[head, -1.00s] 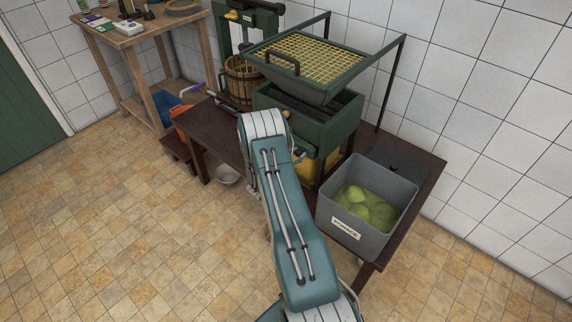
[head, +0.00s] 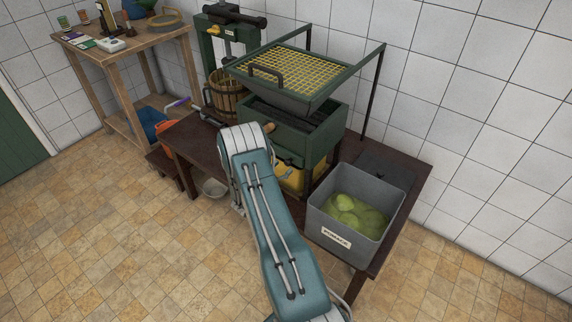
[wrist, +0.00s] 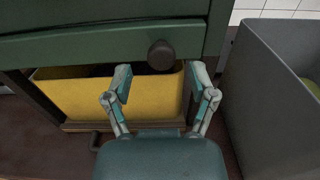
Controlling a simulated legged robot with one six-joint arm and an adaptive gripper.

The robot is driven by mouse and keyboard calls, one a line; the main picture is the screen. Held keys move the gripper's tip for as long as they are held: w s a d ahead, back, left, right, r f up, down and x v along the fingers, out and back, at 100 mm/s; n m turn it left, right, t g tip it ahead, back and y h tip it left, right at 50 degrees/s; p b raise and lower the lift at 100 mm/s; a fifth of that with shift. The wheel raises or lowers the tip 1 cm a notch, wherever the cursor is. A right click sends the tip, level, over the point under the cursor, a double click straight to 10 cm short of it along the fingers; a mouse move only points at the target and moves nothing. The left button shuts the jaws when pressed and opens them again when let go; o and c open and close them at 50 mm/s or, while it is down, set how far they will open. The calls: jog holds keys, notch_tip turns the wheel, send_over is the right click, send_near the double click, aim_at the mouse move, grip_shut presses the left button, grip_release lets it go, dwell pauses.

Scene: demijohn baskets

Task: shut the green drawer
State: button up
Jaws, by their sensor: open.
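The green drawer front (wrist: 100,45) spans the top of the wrist view, with a dark round knob (wrist: 161,55) on it. A dark strip shows behind its top edge; I cannot tell exactly how far it stands out. In the head view the green housing (head: 325,125) sits under the yellow-mesh hopper, with a dark open space at its top; my arm covers part of its front. My gripper (wrist: 164,88) is open and empty. Its two fingers stand apart just below the knob in the picture, one to each side; contact is not clear.
A yellow bin (wrist: 75,95) stands beneath the drawer front. A grey pomace bin (head: 340,240) with green contents stands close on the right. The yellow-mesh hopper (head: 285,72) is above, and a press with a wooden basket (head: 228,95) is at left. The tiled floor in front is clear.

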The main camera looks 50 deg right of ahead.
jog(key=a, duration=0.9)
jog(key=shift+s, duration=0.35)
jog(key=shift+a, duration=0.1)
